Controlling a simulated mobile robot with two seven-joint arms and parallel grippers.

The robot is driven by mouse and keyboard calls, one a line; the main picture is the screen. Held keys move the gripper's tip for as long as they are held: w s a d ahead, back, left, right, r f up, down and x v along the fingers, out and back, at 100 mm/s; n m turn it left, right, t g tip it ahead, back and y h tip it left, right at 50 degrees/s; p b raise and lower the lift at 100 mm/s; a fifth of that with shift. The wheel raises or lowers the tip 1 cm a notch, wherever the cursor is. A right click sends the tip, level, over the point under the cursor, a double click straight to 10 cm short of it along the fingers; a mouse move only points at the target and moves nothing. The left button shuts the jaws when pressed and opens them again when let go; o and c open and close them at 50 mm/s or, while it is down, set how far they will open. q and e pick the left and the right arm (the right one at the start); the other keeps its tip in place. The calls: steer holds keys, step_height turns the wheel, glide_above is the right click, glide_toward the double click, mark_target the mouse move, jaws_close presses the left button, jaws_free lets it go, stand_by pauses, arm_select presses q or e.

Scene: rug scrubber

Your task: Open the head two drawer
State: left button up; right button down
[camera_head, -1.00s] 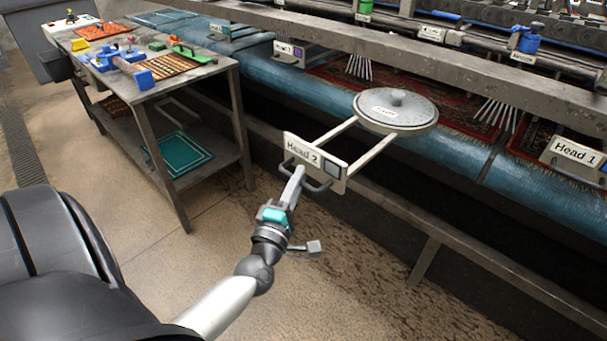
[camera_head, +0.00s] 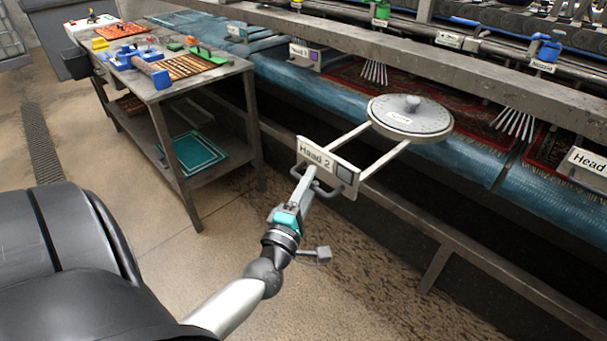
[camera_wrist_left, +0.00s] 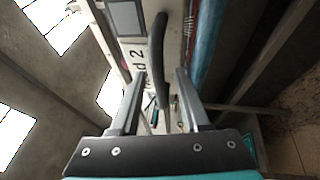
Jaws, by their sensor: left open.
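The head two drawer shows in the head view as a pale front plate (camera_head: 327,167) marked "Head 2". It stands well out from the machine on two rails, with a round grey disc (camera_head: 409,116) on them. A curved dark handle (camera_head: 326,191) is on the plate's front. My left gripper (camera_head: 309,176) is at the handle, its fingers pointing to the plate. In the left wrist view the open fingers (camera_wrist_left: 160,75) have the dark handle (camera_wrist_left: 158,45) between them, with gaps at the sides. Whether either finger touches it cannot be told. My right gripper is out of view.
A metal workbench (camera_head: 166,91) with tools stands at the left, with a teal tray (camera_head: 193,153) on its lower shelf. A "Head 1" plate (camera_head: 589,161) is at the right edge. A long steel beam (camera_head: 440,70) runs above the drawer. Floor in front is clear.

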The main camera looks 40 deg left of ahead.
arm_select(q)
steer(key=v, duration=1.5)
steer(key=shift+b, duration=0.4)
steer(key=shift+s+d, duration=0.1)
